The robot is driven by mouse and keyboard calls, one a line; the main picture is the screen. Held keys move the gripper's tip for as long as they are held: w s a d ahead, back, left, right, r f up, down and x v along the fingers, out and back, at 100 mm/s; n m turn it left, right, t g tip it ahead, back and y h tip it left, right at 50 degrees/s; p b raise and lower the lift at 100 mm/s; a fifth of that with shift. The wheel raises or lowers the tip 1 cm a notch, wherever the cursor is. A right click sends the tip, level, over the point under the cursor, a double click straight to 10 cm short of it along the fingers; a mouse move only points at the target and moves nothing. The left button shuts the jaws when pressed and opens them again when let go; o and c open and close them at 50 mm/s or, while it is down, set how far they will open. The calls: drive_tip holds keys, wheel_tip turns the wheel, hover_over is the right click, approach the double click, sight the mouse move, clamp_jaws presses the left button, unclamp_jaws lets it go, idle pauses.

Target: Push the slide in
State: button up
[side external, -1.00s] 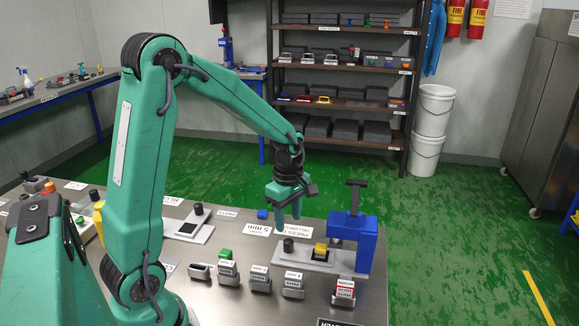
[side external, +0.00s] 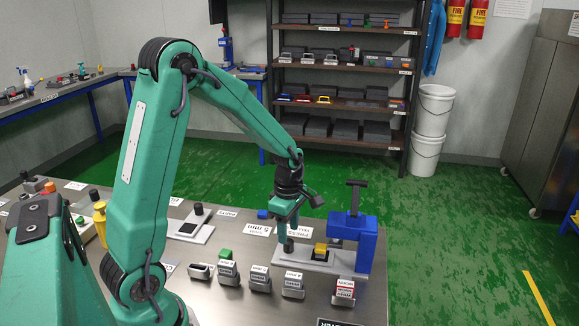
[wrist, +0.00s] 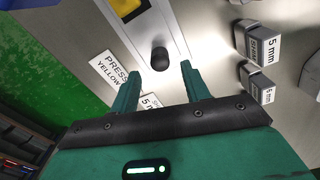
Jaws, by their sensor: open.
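The slide fixture (side external: 309,262) is a light grey plate on the steel table, with a black knob (side external: 289,245) at its left end and a yellow block (side external: 320,250) near its middle. A blue press (side external: 353,240) with a dark T-handle stands over its right end. My gripper (side external: 287,238) is pointed down at the black knob's end of the plate. In the wrist view, the black knob (wrist: 159,60) lies just ahead of my open fingertips (wrist: 173,72), roughly between their lines. Nothing is between the fingers. Whether a finger touches the knob cannot be told.
Several labelled shim blocks (side external: 261,279) stand in a row along the near side of the fixture. A "PRESS YELLOW" label (wrist: 109,71) lies beside the plate. Another plate with a black knob (side external: 190,227) lies to the left.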

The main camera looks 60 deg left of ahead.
sight(289, 241)
drive_tip(key=shift+f, duration=2.05)
drive_tip(key=shift+c, duration=0.3)
clamp_jaws()
